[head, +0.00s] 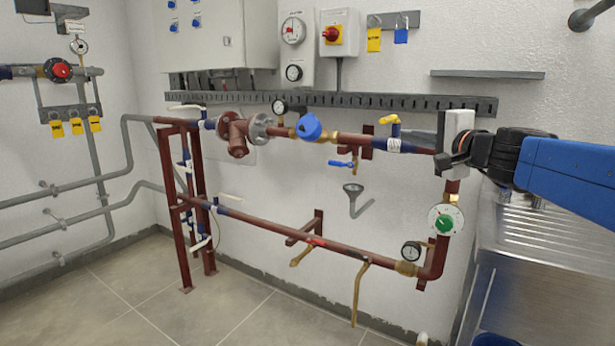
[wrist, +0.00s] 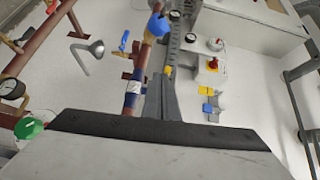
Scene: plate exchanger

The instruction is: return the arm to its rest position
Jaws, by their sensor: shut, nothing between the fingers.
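My gripper (head: 414,132) is at the right of the head view, at the end of my blue and black arm. Its grey fingers point left, in front of the upper pipe and near the yellow-handled valve (head: 392,121). In the wrist view my gripper (wrist: 160,80) shows as two grey fingers close together, with nothing between them. They appear beside the upper pipe (wrist: 139,72); I cannot tell the exact gap. The pale gripper body fills the bottom of the wrist view.
A brown pipe frame (head: 168,180) stands before the white wall. A metal drainboard (head: 555,240) is at right, below my arm. A grey shelf (head: 487,74) is above. The floor at front left is clear.

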